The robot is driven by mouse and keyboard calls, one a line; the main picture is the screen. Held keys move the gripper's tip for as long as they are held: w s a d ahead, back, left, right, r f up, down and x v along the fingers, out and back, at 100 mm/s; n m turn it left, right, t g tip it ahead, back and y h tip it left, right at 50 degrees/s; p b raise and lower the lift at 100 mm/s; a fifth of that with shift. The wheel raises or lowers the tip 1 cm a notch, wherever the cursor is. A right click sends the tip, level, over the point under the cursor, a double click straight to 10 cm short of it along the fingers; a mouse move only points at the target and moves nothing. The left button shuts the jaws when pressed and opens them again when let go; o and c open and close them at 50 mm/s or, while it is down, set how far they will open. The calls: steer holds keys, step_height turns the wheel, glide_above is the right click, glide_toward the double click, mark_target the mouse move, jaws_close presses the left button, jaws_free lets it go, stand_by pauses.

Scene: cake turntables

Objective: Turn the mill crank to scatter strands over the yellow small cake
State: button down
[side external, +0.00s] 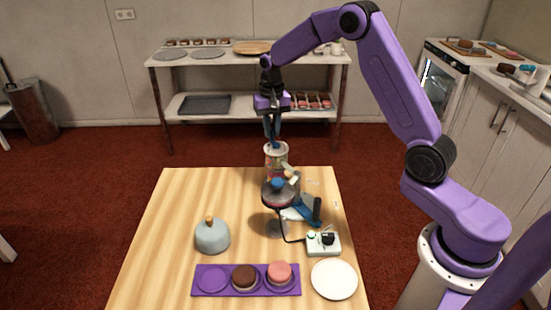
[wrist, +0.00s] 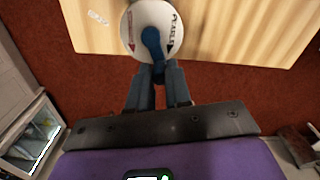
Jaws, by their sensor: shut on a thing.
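The mill (side external: 276,157) stands upright at the back of the wooden table in the side external view. From above, in the wrist view, its white round top (wrist: 135,20) carries printed words, one reading "PEARLS". My gripper (side external: 271,132) points down over the mill. Its fingers (wrist: 158,70) are shut on the blue crank handle (wrist: 151,40) at the top of the mill. A dark round turntable (side external: 279,197) is just below and in front of the mill, with small blue and pale parts over it. I cannot make out the yellow small cake in either view.
A purple tray (side external: 213,293) holds a chocolate cake (side external: 244,274) and a pink cake (side external: 279,271); its left place is empty. A white plate (side external: 334,279), a grey dome (side external: 212,236) and a wired control box (side external: 323,243) stand nearby. The table's left side is clear.

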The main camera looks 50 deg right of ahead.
mark_target(266, 148)
steer(key=shift+a, duration=0.15)
steer(key=shift+w+a, duration=0.1)
steer(key=shift+a, duration=0.5)
steer(key=shift+a, duration=0.35)
steer(key=shift+s+a, duration=0.2)
steer(key=shift+a, duration=0.1)
steer(key=shift+s+a, duration=0.4)
steer(key=shift+s, duration=0.05)
stand_by(0.3)
